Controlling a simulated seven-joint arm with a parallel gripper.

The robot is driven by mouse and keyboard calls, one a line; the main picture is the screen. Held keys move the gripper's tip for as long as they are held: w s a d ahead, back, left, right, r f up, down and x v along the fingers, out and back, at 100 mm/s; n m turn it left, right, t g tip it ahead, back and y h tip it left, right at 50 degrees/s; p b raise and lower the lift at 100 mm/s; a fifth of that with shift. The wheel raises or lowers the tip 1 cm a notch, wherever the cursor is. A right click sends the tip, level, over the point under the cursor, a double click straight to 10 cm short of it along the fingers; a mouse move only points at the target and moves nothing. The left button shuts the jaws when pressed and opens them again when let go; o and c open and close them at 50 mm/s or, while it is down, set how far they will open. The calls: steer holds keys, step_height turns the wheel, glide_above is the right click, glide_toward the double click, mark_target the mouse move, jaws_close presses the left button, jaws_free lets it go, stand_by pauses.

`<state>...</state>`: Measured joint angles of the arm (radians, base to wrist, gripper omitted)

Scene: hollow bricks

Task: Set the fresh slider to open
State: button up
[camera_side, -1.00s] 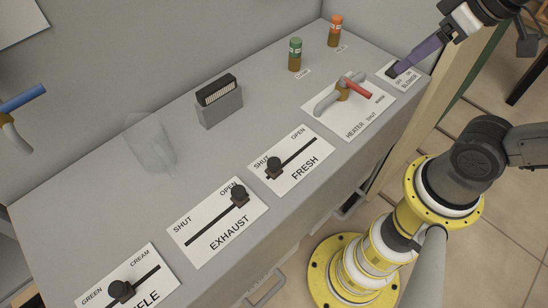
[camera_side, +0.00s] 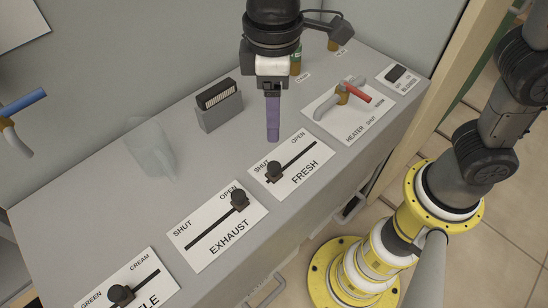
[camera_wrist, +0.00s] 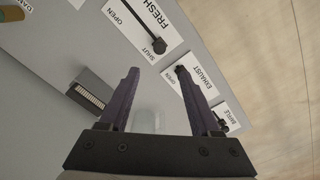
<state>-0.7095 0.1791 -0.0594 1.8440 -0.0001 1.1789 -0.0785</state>
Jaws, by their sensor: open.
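The fresh slider's black knob (camera_side: 274,170) sits at the SHUT end of its slot on the white FRESH plate (camera_side: 309,165). In the wrist view the knob (camera_wrist: 158,45) shows near the SHUT label, beyond my fingertips. My gripper (camera_side: 273,136) points down in the side view, behind the FRESH plate and apart from the knob. In the wrist view my gripper (camera_wrist: 162,78) has its two purple fingers spread, with nothing held between them.
The EXHAUST slider knob (camera_side: 239,199) is at its OPEN end. Other controls are the lower-left slider (camera_side: 121,292), the red heater lever (camera_side: 356,89) and the blower switch (camera_side: 396,73). A brush block (camera_side: 219,107) and a clear vessel (camera_side: 150,147) stand left of my gripper.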

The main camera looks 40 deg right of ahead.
mark_target(274, 165)
step_height(274, 165, down, 13)
steer(key=shift+f, duration=0.2)
stand_by(0.3)
jaws_close()
stand_by(1.4)
